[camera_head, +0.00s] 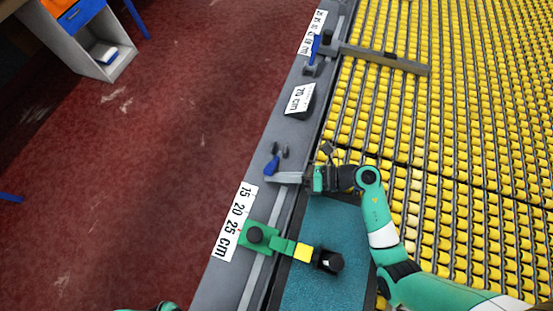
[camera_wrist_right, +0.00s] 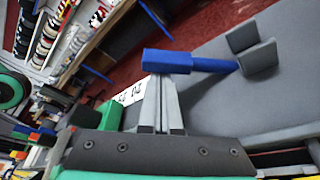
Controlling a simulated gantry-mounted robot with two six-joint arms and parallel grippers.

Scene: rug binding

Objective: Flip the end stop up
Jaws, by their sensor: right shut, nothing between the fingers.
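A blue lever (camera_head: 271,165) sits by a small grey forked clip (camera_head: 280,150) on the grey rail (camera_head: 262,205). The wrist view shows the blue lever (camera_wrist_right: 205,63) lying low, its far end by the grey fork (camera_wrist_right: 252,50). My right gripper (camera_head: 268,178) points left from the roller side. Its grey fingers (camera_wrist_right: 160,85) are shut and empty, with tips at the near end of the lever; whether they touch cannot be told. Farther up the rail is another blue lever (camera_head: 314,48) with a grey bar (camera_head: 385,59) across the rollers. My left gripper is not in view.
A teal rug (camera_head: 335,225) lies beside the rail. A green block (camera_head: 260,240) with a black knob and an arm reaching over the rug stands nearer. Yellow rollers (camera_head: 450,130) fill the right. A 70 cm label (camera_head: 299,98) stands farther along the rail.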

